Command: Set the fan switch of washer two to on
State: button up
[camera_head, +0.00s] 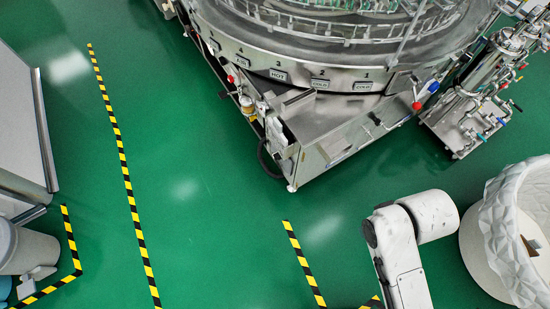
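A large round steel rotary washer (320,78) stands at the top centre of the head view, cut off by the upper edge. Its rim carries small labels numbered 1 to 4, some reading HOT or COLD. A red-tipped handle (417,105) and a blue part (433,87) sit at its right front. A red knob (231,79) is at its left side. I cannot make out a fan switch or a mark saying which washer is number two. My white arm shows at the lower right, apart from the washer in the picture. My gripper is not in view.
A steel pipe and valve unit (475,105) stands right of the washer. A white lined bin (500,230) is at the right edge. Grey equipment (20,130) fills the left edge. Green floor (200,210) with yellow-black tape (128,185) is clear between.

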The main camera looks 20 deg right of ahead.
aim_at(276, 156)
jog(key=i+j, duration=0.15)
jog(key=j, duration=0.25)
jog(key=i+j, duration=0.15)
jog(key=j, duration=0.25)
jog(key=i+j+z, duration=0.1)
jog(key=j, duration=0.3)
jog(key=i+j, duration=0.2)
jog(key=j, duration=0.25)
jog(key=i+j+z, duration=0.1)
jog(key=j, duration=0.3)
jog(key=i+j, duration=0.2)
jog(key=j, duration=0.25)
jog(key=i+j, duration=0.1)
jog(key=j, duration=0.3)
